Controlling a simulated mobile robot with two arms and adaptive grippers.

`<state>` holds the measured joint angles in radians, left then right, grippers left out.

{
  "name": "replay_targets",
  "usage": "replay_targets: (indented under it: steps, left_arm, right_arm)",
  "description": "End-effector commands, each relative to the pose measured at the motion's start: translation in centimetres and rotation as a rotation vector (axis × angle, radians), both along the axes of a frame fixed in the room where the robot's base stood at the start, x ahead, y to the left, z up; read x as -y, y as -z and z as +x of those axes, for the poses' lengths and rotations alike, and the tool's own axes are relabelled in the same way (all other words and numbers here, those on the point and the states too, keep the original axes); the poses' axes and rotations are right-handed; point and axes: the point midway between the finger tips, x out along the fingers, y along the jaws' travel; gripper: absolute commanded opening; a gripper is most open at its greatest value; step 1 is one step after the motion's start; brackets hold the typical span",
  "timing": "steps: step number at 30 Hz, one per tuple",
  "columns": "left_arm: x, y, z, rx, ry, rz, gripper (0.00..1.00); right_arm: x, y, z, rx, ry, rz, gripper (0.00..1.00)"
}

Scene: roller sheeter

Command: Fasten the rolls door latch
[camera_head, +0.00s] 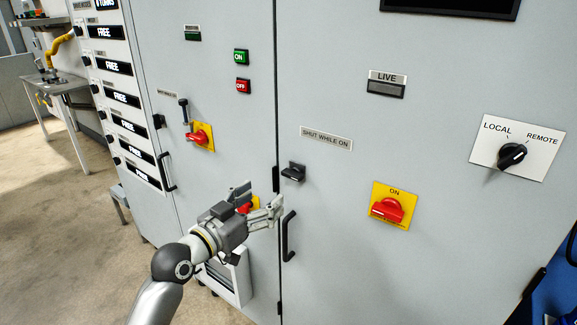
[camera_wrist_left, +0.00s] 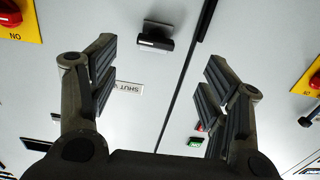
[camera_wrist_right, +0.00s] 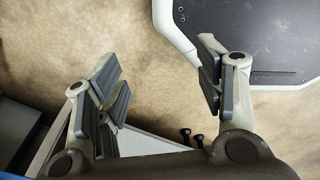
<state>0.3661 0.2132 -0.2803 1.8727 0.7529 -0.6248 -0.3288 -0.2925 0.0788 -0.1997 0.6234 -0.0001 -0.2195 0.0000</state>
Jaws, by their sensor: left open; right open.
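A black latch (camera_head: 293,171) with a grey handle edge sits on the right cabinet door, beside the seam and below the SHUT WHILE ON label (camera_head: 326,138). It also shows in the left wrist view (camera_wrist_left: 157,36), beyond the fingertips and apart from them. No label naming the rolls door is readable. My left gripper (camera_head: 258,199) is open and empty, in front of the seam, below and left of the latch. My right gripper (camera_wrist_right: 160,58) is open and empty over the floor; it is out of the head view.
A black door handle (camera_head: 288,236) lies just right of my left fingers. A red-on-yellow switch (camera_head: 389,206) and the LOCAL/REMOTE selector (camera_head: 512,155) are farther right. Another switch (camera_head: 200,136) is left. My left gripper partly covers a red knob (camera_head: 244,208).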

Motion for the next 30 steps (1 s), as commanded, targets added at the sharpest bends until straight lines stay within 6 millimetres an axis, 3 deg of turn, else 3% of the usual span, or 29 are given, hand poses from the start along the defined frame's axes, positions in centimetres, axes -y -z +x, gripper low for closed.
replay_targets:
  steps: [5, 12, 21, 30]
  left_arm:
    - [0.9, -0.7, 0.8, 0.009, 0.007, -0.003, 0.71]
    - [3.3, -0.7, 4.1, 0.006, 0.006, -0.003, 0.71]
    - [5.7, -0.5, 7.5, 0.007, 0.006, -0.003, 0.71]
    - [6.5, -0.4, 8.6, 0.008, 0.005, -0.001, 0.71]
  right_arm:
    - [0.0, -0.3, -0.4, -0.005, 0.000, 0.000, 0.62]
    - [0.1, -1.1, -1.9, -0.027, 0.000, -0.002, 0.62]
    - [0.0, -1.7, -0.9, -0.013, 0.000, -0.001, 0.62]
    - [0.0, -1.8, -0.6, -0.007, 0.000, -0.001, 0.62]
